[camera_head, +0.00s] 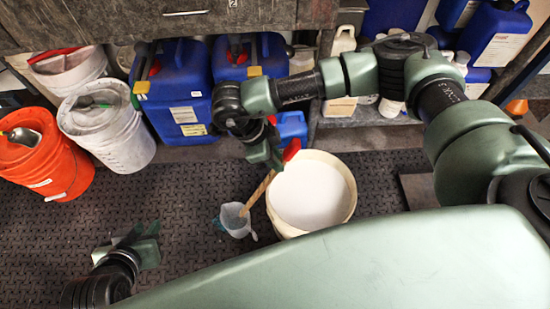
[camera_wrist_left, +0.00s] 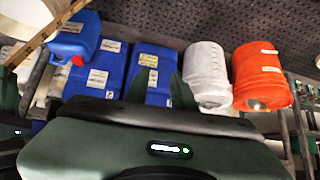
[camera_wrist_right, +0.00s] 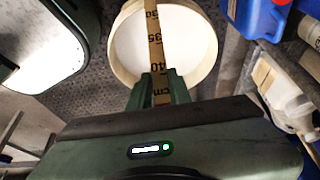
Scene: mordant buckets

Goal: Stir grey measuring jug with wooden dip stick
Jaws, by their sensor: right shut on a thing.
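The grey measuring jug (camera_head: 234,221) stands on the floor left of a cream bucket in the head view. The wooden dip stick (camera_head: 257,191) slants down into the jug's mouth; its lower end is hidden inside. My right gripper (camera_head: 269,157) is above the jug, shut on the stick's upper part. In the right wrist view the stick (camera_wrist_right: 153,25), marked with numbers, runs between the fingers (camera_wrist_right: 158,90). The jug cannot be made out there. My left gripper (camera_head: 140,246) is open and empty, low over the floor, left of the jug and apart from it.
The cream bucket (camera_head: 311,194) with white contents stands close right of the jug. Blue canisters (camera_head: 172,95), a white bucket (camera_head: 108,128) and an orange bucket (camera_head: 45,160) stand behind and left. Dark patterned floor (camera_head: 185,185) is clear left of the jug.

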